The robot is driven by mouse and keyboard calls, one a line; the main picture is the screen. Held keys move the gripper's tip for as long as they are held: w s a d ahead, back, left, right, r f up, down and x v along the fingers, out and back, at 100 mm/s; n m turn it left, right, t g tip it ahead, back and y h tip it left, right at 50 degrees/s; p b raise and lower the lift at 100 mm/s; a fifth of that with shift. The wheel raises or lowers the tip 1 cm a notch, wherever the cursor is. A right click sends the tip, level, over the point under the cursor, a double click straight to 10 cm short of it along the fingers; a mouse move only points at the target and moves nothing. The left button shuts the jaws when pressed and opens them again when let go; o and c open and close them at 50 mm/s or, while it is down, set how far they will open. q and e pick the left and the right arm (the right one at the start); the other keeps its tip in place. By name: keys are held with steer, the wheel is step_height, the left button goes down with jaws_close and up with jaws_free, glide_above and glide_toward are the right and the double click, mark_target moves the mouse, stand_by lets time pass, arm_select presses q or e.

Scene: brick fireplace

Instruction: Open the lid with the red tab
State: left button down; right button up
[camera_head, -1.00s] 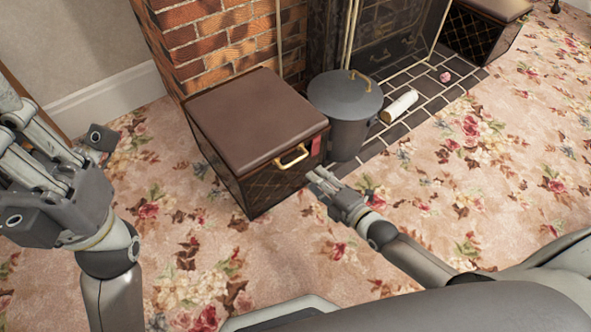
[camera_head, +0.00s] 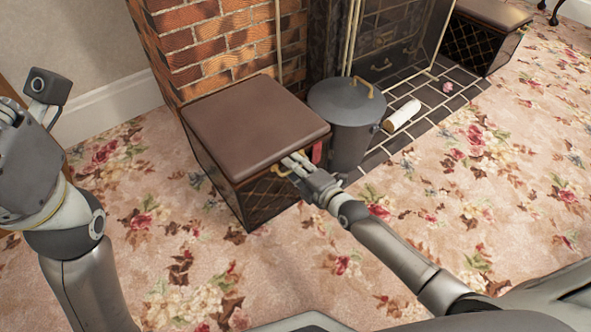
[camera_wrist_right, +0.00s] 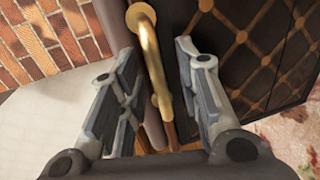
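A dark box (camera_head: 262,190) with a brown padded lid (camera_head: 255,118) stands by the brick wall; the lid looks closed. A red tab (camera_head: 317,153) hangs at its front right corner. Its brass handle (camera_head: 281,172) is partly hidden by my right gripper (camera_head: 296,165) in the head view. In the right wrist view the handle (camera_wrist_right: 150,60) runs between the two parted fingers of my right gripper (camera_wrist_right: 158,85); I see no firm grip on it. My left gripper (camera_head: 28,100) is at the left edge, partly cut off, away from the box, with its fingers apart.
A grey metal bin (camera_head: 348,125) with a lid stands close to the right of the box. A white roll (camera_head: 401,116) and a small pink thing (camera_head: 447,87) lie on the tiled hearth. A second similar box (camera_head: 484,40) stands far right. Flowered carpet in front is clear.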

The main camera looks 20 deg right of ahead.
steer(key=shift+c, duration=0.3)
jaws_close()
